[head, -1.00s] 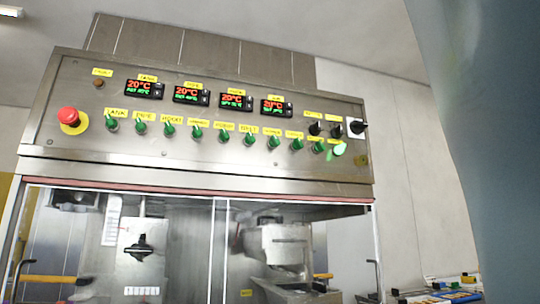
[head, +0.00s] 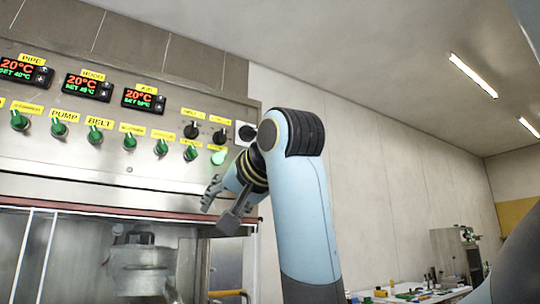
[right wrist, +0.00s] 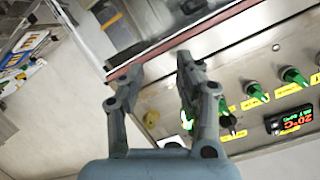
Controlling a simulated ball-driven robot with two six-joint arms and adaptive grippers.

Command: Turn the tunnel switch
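The control panel (head: 110,140) carries a row of green-handled switches, each under a yellow label. PUMP (head: 59,129) and BELT (head: 95,134) can be read; the labels further right are too small to read surely, so I cannot tell which switch is the tunnel one. Two green switches (head: 161,147) stand just left of a lit green button (head: 219,157). My right gripper (head: 222,205) is in front of the panel's lower right part, below that button. In the right wrist view its fingers (right wrist: 155,72) are apart with nothing between them. My left gripper is not seen.
Black knobs (head: 191,131) sit above the lit button, with another on a white plate (head: 245,132). Temperature displays (head: 143,100) line the panel above. Glazed doors are below. A bench with small items (head: 400,293) stands at lower right.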

